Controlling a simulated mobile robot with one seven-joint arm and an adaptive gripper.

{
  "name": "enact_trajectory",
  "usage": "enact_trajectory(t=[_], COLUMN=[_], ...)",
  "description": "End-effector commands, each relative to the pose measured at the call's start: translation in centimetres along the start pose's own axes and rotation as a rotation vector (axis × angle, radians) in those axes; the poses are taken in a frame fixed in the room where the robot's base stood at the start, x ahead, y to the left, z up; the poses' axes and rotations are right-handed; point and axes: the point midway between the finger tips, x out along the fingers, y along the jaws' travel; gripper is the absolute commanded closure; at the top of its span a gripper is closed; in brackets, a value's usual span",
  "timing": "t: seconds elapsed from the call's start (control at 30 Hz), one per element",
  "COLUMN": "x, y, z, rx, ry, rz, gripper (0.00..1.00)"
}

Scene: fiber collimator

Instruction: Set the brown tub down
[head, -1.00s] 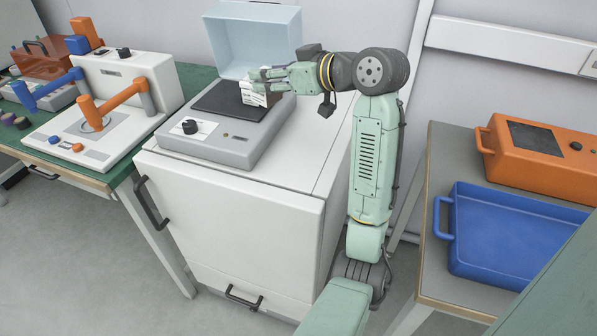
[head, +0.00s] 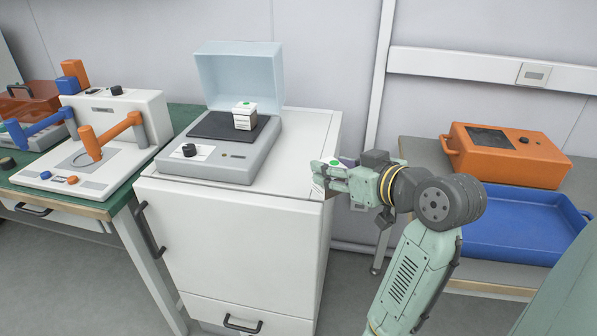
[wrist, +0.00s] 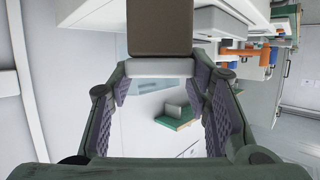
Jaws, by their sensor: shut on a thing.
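The brown tub (wrist: 160,28) shows at the top of the wrist view, with a pale grey band at its near end. That end lies between the fingertips of my gripper (wrist: 162,72), which is shut on it. The purple-padded fingers stand on either side. In the head view my gripper (head: 322,178) is in the air off the right side of the white cabinet (head: 230,235). The tub cannot be clearly made out there.
A white box with a green top (head: 245,116) sits on the dark plate of the grey lidded device (head: 225,160). An orange case (head: 505,165) and a blue tray (head: 510,245) are on the right bench. A lever station (head: 115,150) stands at left.

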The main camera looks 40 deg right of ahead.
Motion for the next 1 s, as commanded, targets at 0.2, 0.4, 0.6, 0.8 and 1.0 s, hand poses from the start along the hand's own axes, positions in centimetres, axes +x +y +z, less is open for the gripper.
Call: enact_trajectory(t=[0.2, 0.4, 0.6, 0.8, 1.0], x=[4.5, 9.6, 12.9, 14.5, 15.8], y=[0.8, 1.8, 2.5, 2.9, 3.0], z=[-1.5, -2.8, -3.6, -4.0, -1.3], rx=[0.001, 0.002, 0.000, 0.000, 0.004], ry=[-0.003, -0.003, -0.001, -0.001, -0.002], rz=[-0.004, -0.004, -0.001, -0.002, -0.001], gripper=[0.87, 0.87, 0.87, 0.87, 0.87])
